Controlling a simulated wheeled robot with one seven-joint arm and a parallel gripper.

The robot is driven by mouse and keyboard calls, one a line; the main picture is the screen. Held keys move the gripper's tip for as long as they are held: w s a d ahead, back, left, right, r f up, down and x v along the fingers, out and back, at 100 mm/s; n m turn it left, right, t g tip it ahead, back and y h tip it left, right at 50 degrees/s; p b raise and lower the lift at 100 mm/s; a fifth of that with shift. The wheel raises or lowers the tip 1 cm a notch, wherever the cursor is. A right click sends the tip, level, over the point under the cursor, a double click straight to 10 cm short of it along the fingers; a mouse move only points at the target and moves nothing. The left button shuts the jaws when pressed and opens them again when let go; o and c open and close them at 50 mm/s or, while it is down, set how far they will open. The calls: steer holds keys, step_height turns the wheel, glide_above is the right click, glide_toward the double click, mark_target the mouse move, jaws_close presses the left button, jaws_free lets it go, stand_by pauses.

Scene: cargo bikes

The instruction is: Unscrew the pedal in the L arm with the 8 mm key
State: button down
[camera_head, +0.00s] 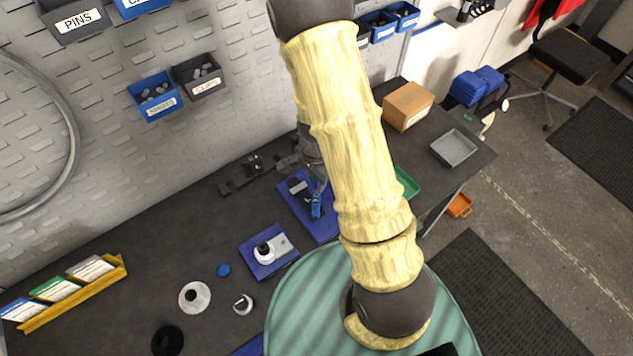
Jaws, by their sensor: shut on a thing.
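My gripper (314,178) is small in the view and partly covered by my own arm, over the blue mat (327,231) on the workbench. It is shut on a slim blue thing (316,206), which looks like the key; its size mark cannot be read. A dark part (298,188) lies on the same mat just left of the gripper; it may be the crank arm with the pedal, but I cannot make out its shape. Whether the key touches it cannot be told. My arm hides the mat's right side.
A second blue mat (282,262) holds a black and white round part (264,252). A white ring (194,297), a black ring (167,341) and a yellow rack (75,297) are at the left. A cardboard box (407,106) and grey tray (454,149) stand at the right.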

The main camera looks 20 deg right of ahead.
steer(key=n+b, duration=0.1)
steer(key=n, duration=0.3)
steer(key=shift+f+n, duration=0.1)
steer(key=shift+n, duration=0.9)
steer(key=n, duration=0.3)
steer(key=shift+s+b, duration=0.1)
steer(key=shift+b, duration=0.25)
steer(key=shift+f+b, duration=0.35)
steer(key=shift+b, duration=0.05)
steer(key=c, duration=1.6)
jaws_free()
jaws_close()
